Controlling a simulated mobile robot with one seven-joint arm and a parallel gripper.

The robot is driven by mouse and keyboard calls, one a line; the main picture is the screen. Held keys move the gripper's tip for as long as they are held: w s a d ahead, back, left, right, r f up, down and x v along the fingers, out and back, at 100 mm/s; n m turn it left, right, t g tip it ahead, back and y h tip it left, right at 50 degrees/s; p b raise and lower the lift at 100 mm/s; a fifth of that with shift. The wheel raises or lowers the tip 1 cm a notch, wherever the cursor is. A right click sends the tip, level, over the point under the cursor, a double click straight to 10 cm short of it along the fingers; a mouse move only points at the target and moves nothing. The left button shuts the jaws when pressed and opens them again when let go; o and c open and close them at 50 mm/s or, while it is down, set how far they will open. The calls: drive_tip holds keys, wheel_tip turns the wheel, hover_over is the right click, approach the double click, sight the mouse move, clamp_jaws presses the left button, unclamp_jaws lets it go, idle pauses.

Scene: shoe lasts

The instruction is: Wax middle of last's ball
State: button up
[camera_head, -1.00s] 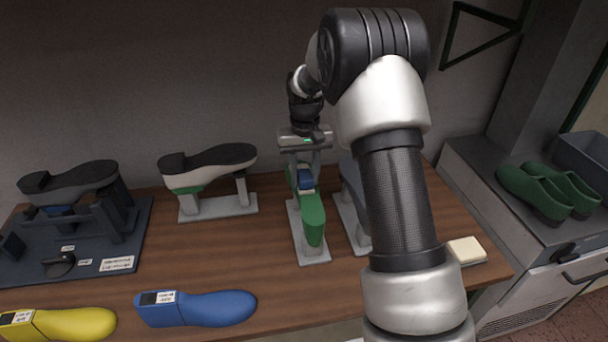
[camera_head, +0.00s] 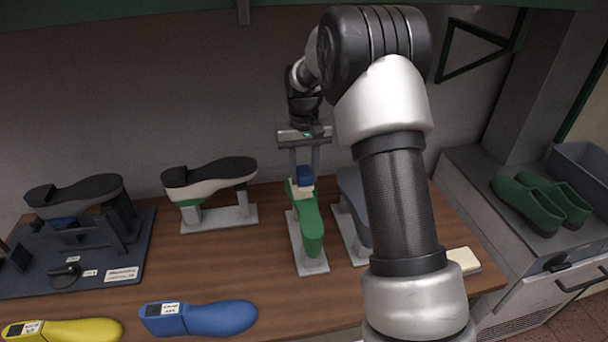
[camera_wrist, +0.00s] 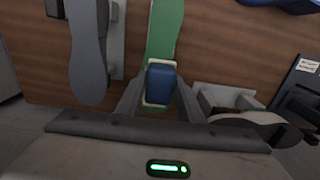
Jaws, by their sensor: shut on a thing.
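A green last (camera_head: 308,225) lies on a grey stand (camera_head: 313,264) in the middle of the bench, its toe toward the front. It also shows in the wrist view (camera_wrist: 165,28), running up from between my fingers. My gripper (camera_head: 304,168) points down over the rear part of this last. It is shut on a blue block (camera_wrist: 159,82) with a pale, cream-coloured underside. In the head view the block (camera_head: 304,175) sits just above or on the last; I cannot tell whether it touches.
A grey last (camera_head: 352,195) on a stand is close on the right, partly behind my arm. A white shoe with a dark sole (camera_head: 212,179) stands upside down on the left. Blue (camera_head: 205,317) and yellow (camera_head: 75,331) lasts lie in front. A cream block (camera_head: 464,260) lies at right.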

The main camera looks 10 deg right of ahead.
drive_tip(key=shift+r+p, duration=0.45)
drive_tip(key=shift+r, duration=1.05)
